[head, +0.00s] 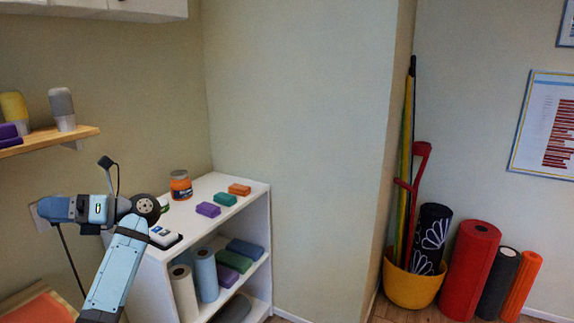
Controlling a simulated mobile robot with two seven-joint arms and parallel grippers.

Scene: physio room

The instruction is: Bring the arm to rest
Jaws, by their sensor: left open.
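My left arm comes up from the bottom left in the head view, in front of the wall and the left end of the white shelf unit. Its pale blue link rises to a dark round joint beside the shelf top. My left gripper (92,212) is at the upper end of this arm, turned to the left. It is open, and I see nothing held in it. Its fingertips are hard to make out at this size. My right gripper is not in view.
The white shelf unit (262,215) bears an orange-labelled jar (180,185), coloured blocks (208,209) and a small device (165,237) close to my arm. A wooden wall shelf (75,136) is above left. A yellow bucket (412,290) and red roll (468,270) stand at right.

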